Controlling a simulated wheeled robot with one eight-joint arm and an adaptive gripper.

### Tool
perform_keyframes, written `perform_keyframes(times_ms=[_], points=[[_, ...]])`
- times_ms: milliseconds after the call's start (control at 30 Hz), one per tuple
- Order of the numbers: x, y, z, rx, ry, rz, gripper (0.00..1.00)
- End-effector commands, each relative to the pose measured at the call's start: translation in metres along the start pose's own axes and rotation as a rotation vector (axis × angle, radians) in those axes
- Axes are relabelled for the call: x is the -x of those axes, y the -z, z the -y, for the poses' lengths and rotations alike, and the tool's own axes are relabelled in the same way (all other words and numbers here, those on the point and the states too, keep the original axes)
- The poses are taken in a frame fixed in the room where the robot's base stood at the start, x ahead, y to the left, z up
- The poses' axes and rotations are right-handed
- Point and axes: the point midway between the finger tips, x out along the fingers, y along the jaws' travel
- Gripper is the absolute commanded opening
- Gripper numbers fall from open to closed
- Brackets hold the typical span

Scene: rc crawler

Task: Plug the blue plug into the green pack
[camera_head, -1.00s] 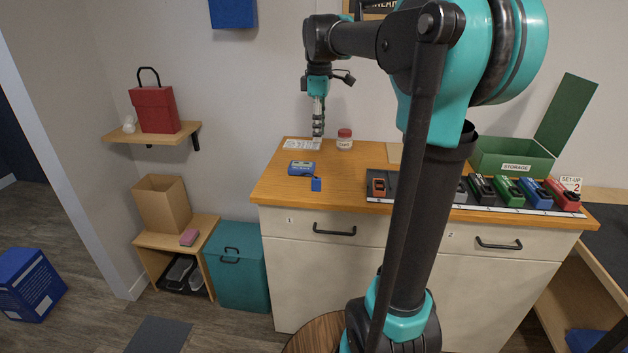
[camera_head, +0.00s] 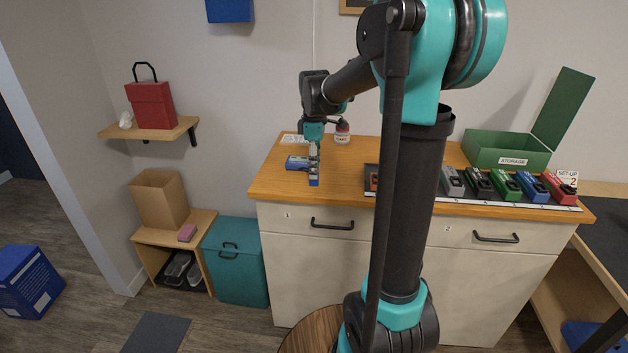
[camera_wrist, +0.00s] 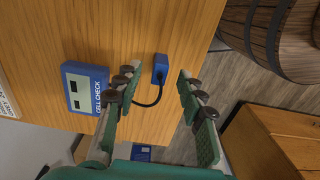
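The blue plug (camera_head: 314,183) lies on the counter near its front edge. A black cable joins it to the blue CELL CHECK box (camera_head: 297,163), as the wrist view also shows for the plug (camera_wrist: 160,65) and the box (camera_wrist: 86,88). My gripper (camera_head: 314,175) points down over the plug. In the wrist view my gripper (camera_wrist: 156,74) is open, with the plug between or just beyond its fingertips. I cannot tell whether the fingers touch it. The green pack (camera_head: 505,187) stands in the row of packs at the counter's right.
Grey (camera_head: 452,182), black (camera_head: 478,183), blue (camera_head: 531,188) and red (camera_head: 559,189) packs flank the green one. A green STORAGE box (camera_head: 500,152) stands open behind them. A white jar (camera_head: 342,134) stands near the back. My arm hides part of the counter's middle.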

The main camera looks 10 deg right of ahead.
Motion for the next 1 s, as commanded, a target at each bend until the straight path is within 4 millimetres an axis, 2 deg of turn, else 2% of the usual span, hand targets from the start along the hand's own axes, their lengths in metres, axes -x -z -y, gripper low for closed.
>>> perform_keyframes(times_ms=[200, 500, 800, 833, 1000], points=[[-0.028, 0.002, 0.000, 0.000, -0.001, 0.000, 0.40], [-0.032, 0.002, 0.000, -0.001, -0.001, 0.000, 0.40], [-0.032, 0.002, 0.000, -0.001, -0.001, 0.000, 0.02], [-0.032, 0.002, 0.000, -0.001, -0.001, 0.000, 0.00], [-0.032, 0.002, 0.000, -0.001, -0.001, 0.000, 0.00]])
